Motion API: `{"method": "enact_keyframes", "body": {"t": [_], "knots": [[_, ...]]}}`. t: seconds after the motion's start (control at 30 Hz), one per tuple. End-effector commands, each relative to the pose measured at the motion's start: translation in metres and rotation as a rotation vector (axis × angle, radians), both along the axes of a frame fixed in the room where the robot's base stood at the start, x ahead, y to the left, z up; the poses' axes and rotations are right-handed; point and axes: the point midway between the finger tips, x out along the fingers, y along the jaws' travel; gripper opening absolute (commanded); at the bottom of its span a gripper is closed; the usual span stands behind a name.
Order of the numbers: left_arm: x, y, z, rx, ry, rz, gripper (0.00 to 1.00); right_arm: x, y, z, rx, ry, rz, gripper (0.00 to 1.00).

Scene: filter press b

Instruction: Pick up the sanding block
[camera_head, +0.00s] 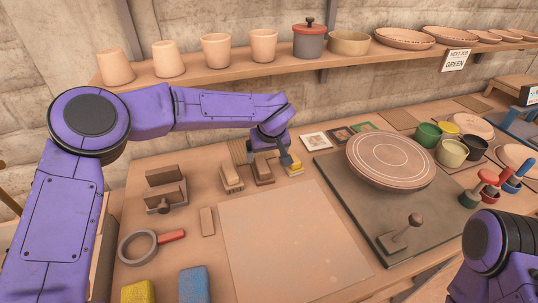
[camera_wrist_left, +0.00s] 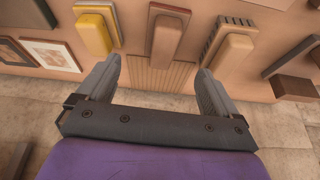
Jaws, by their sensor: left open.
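A brown-topped block with a reddish base, which looks like the sanding block (camera_head: 263,171), lies on the table in the middle of a row of three hand tools. It also shows in the left wrist view, where the sanding block (camera_wrist_left: 167,38) is ahead of and between my fingers, not touching them. My left gripper (camera_head: 270,160) is open and empty, reaching over the back of the row; it also shows in the wrist view (camera_wrist_left: 158,68). The gripper hides part of the row in the head view. My right gripper is out of view.
A yellow-based block (camera_head: 293,164) and a bristled brush (camera_head: 231,178) flank the block closely. A ribbed board (camera_wrist_left: 155,76) lies behind it. The shelf (camera_head: 200,76) with pots is above. A pale board (camera_head: 290,240) in front is bare. A turntable wheel (camera_head: 390,160) stands to the right.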

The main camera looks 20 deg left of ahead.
Motion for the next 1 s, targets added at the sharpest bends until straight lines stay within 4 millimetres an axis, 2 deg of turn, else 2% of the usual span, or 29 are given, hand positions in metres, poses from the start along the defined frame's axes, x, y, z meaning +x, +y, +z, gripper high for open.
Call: {"method": "enact_keyframes", "body": {"t": [0.17, 0.37, 0.53, 0.6, 0.7, 0.9, 0.97, 1.0], "knots": [[0.005, 0.007, -0.025, 0.000, 0.002, 0.000, 0.94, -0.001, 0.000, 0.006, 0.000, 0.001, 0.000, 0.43], [0.020, 0.015, -0.051, -0.001, 0.007, 0.007, 0.94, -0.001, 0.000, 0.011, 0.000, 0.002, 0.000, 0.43], [0.036, 0.025, -0.079, 0.002, 0.012, 0.005, 0.94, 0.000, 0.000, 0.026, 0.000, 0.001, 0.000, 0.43], [0.040, 0.026, -0.091, 0.000, 0.012, 0.005, 0.94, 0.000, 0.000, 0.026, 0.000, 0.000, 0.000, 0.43], [0.043, 0.028, -0.099, 0.000, 0.010, 0.004, 0.94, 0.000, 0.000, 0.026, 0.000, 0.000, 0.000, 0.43], [0.043, 0.028, -0.100, -0.001, 0.009, 0.004, 0.94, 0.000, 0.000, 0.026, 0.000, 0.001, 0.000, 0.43], [0.043, 0.028, -0.100, -0.001, 0.009, 0.004, 0.74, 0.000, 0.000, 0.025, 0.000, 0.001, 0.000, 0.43], [0.043, 0.028, -0.100, -0.001, 0.009, 0.004, 0.61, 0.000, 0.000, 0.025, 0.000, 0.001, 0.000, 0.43]]}}
